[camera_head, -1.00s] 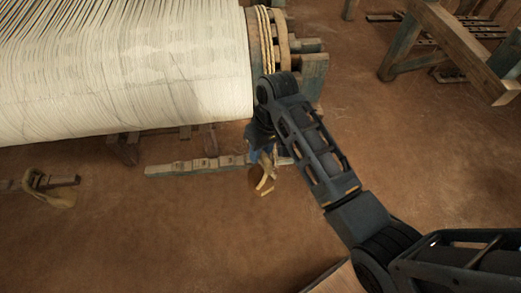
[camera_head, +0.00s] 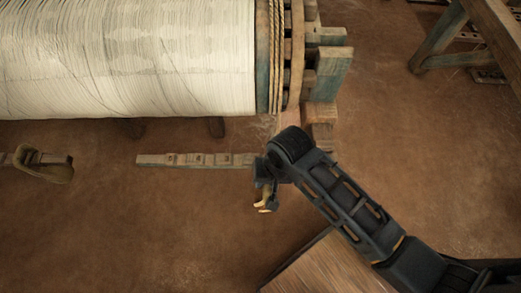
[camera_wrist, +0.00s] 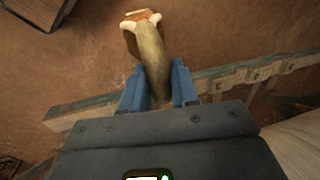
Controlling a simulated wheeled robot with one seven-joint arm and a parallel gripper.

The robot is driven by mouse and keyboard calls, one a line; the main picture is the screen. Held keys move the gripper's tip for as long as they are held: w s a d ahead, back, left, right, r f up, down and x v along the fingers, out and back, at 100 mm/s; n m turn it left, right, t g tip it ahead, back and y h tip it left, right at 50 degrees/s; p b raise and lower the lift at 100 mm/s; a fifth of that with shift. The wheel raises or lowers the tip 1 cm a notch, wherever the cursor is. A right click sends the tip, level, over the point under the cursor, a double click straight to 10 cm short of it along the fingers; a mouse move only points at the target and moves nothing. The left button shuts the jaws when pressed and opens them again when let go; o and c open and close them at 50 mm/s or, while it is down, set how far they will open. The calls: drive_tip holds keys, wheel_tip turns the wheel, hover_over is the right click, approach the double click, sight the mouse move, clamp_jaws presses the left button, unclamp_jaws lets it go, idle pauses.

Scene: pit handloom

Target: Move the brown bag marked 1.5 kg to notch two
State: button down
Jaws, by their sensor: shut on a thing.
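My gripper (camera_wrist: 158,72) has its two blue fingers closed on a tan, curved strap-like part of a bag (camera_wrist: 150,50). An orange-brown patch shows at the bag's far end; no weight mark is readable. In the head view my gripper (camera_head: 264,192) is just in front of the right end of a notched wooden bar (camera_head: 195,160), and the tan part (camera_head: 264,207) shows below it. The bar also crosses the wrist view behind the fingers (camera_wrist: 82,115). Most of the bag is hidden by my gripper in the head view.
A large warp roll (camera_head: 130,60) lies behind the bar, with a wooden post (camera_head: 328,75) at its right. An olive-brown bag (camera_head: 45,170) sits on another wooden piece at the far left. A wooden board (camera_head: 325,268) is near front. Bare floor lies between.

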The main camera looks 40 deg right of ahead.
drive_tip(key=shift+w+d+f, duration=0.1)
drive_tip(key=shift+w+d, duration=0.05)
drive_tip(key=shift+d, duration=0.1)
drive_tip(key=shift+w+d+f+b, duration=0.15)
drive_tip(key=shift+w+d+b, duration=0.8)
drive_tip(key=shift+w+b, duration=0.3)
drive_tip(key=shift+w+d+f+b, duration=0.2)
drive_tip(key=shift+w+d+b, duration=0.8)
drive_tip(key=shift+w, duration=0.4)
drive_tip(key=shift+w+d+f+b, duration=0.15)
drive_tip(key=shift+w+d+b, duration=0.75)
drive_tip(key=shift+w+b, duration=0.35)
drive_tip(key=shift+f, duration=1.05)
drive_tip(key=shift+f, duration=0.35)
drive_tip(key=c, duration=0.8)
unclamp_jaws()
drive_tip(key=shift+s+f, duration=0.15)
drive_tip(key=shift+s, duration=0.05)
drive_tip(key=r, duration=0.5)
drive_tip(key=d+r, duration=0.1)
drive_tip(key=r, duration=0.2)
drive_tip(key=shift+s+d+p, duration=0.1)
drive_tip(key=shift+s+p, duration=0.2)
drive_tip(key=shift+p, duration=0.05)
